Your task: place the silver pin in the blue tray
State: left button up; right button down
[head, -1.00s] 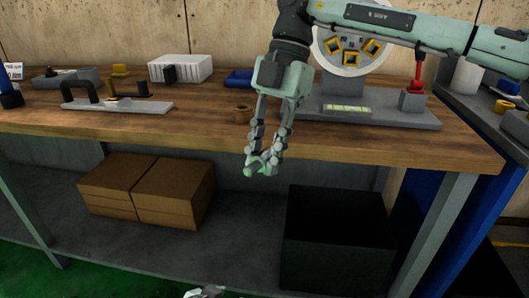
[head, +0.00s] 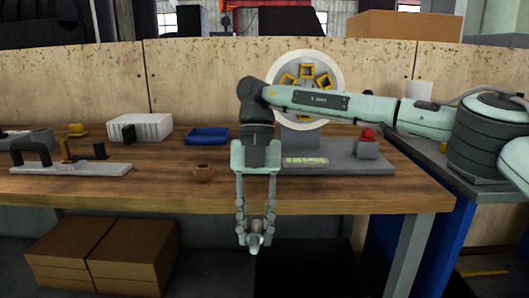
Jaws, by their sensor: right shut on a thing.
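The blue tray (head: 207,137) is a shallow open dish on the wooden bench, towards the back and left of my right arm. My right gripper (head: 255,238) points down in front of the bench's front edge, its fingertips lower than the bench top. Its fingers are closed together on a small, pale silver thing, which I take to be the silver pin (head: 255,243); the fingers hide most of it. The pin is away from the tray, in front of it and to its right. My left gripper is not in view.
A grey fixture with a large wheel (head: 306,87) stands behind my right gripper. A white ribbed block (head: 140,128) is left of the tray. Cardboard boxes (head: 100,255) sit below.

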jog(key=s+d+f+m+t, duration=0.1)
jog(key=d+f+m+t, duration=0.2)
jog(key=m, duration=0.9)
jog(key=s+d+f+m+t, duration=0.1)
jog(key=d+f+m+t, duration=0.2)
jog(key=d+m, duration=0.7)
jog(key=s+d+f+m+t, duration=0.1)
jog(key=d+f+m+t, duration=0.2)
jog(key=m, duration=1)
jog(key=shift+s+d+f+m, duration=0.3)
jog(key=shift+d+f+m, duration=0.1)
jog(key=shift+d+f, duration=1.55)
jog(key=shift+d+r, duration=0.2)
jog(key=shift+r, duration=0.05)
jog(key=shift+a+r, duration=0.1)
